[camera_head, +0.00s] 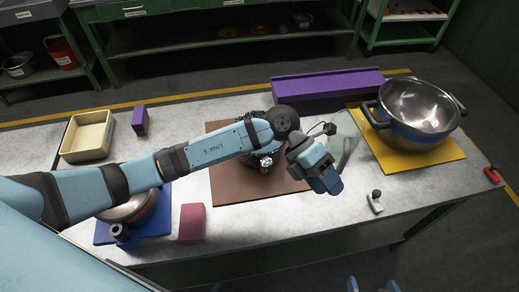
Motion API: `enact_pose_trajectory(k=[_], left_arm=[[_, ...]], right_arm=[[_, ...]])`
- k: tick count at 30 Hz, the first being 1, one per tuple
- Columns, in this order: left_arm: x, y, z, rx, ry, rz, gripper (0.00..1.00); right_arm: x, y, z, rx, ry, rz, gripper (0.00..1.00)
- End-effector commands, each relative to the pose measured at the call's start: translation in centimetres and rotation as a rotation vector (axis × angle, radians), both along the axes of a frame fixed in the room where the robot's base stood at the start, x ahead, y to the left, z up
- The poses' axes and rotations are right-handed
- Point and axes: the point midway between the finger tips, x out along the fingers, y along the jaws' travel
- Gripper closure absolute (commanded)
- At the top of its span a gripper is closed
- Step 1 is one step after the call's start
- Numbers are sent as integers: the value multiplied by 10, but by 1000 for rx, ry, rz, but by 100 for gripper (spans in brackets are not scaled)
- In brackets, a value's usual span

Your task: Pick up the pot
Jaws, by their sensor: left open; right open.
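A large shiny steel pot (418,103) with two dark side handles stands upright on a yellow mat (440,160) at the right of the table. A smaller pot (124,208) sits on a blue mat (152,226) at the left, partly hidden by my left arm. Something dark and shiny (263,162) on the brown mat (228,196) is mostly hidden behind that arm. My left gripper (322,172) is over the right side of the brown mat, left of the large pot and apart from it. My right gripper (372,286) shows only its two separated blue tips at the bottom edge.
A long purple block (328,85) lies along the back of the table. A cream bin (88,136) and a small purple block (140,120) stand at the left. A pink block (192,222) is near the front. A small grey-black item (375,202) lies at the front right.

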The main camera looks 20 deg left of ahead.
Motion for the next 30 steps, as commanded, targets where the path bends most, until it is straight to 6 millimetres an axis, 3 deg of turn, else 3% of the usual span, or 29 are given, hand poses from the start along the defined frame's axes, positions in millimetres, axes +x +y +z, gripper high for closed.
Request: enact_pose_trajectory(k=[1, 4, 9, 12, 16, 24, 30], left_arm=[[19, 18, -14, 165, -89, -36, 51], [54, 61, -27, 488, -225, -61, 51], [101, 122, -17, 881, -367, -10, 51], [115, 142, -8, 1001, -405, 24, 51], [121, 152, -13, 1055, -416, 40, 51], [123, 158, -64, 1054, -416, 38, 51], [125, 160, -86, 1051, -417, 38, 51]], right_arm=[[0, 0, -11, 1, 2, 0, 4], [0, 0, -20, 1, 8, -1, 4], [-1, 0, -28, 3, 13, -1, 4], [0, 0, -30, 4, 13, -2, 4], [0, 0, -28, 3, 11, -3, 4], [1, 0, -24, 3, 5, -3, 4], [1, 0, -24, 3, 2, -2, 4]])
